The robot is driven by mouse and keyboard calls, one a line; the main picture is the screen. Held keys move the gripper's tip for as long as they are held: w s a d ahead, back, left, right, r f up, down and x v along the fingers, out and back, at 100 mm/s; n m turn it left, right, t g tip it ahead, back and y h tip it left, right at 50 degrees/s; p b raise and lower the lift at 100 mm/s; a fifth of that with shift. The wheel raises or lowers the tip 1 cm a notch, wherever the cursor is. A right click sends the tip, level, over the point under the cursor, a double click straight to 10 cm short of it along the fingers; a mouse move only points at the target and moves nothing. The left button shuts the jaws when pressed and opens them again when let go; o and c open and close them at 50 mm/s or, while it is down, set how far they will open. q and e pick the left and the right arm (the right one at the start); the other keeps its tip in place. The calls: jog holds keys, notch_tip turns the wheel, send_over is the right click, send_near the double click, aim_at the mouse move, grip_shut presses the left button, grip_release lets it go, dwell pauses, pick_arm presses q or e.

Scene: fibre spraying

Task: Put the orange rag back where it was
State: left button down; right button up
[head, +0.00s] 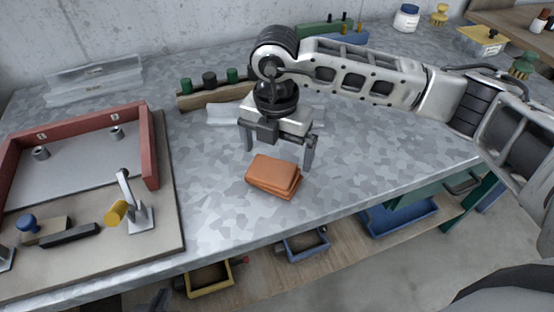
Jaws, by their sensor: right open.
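The orange rag (273,174) is a folded, layered stack lying flat on the grey patterned worktop (350,165), near its front edge. My right gripper (279,150) reaches in from the right and points down just behind the rag. Its two dark fingers are wide apart with nothing between them, and the rag shows in full in front of them. I cannot tell how high the fingertips are above the worktop. A dark part at the bottom edge (156,302) may be my left gripper; its fingers cannot be made out.
A board with a red frame (150,150) and a yellow-tipped clamp (117,213) fills the left. A wooden rack with green and black knobs (208,88) stands behind my right gripper. Clear trays (95,78) lie back left. Bins (208,278) sit below. The worktop right of the rag is clear.

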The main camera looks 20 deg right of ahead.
aim_at(276, 163)
notch_tip(276, 163, up, 8)
jog(key=shift+b, duration=0.3)
dwell(0.3)
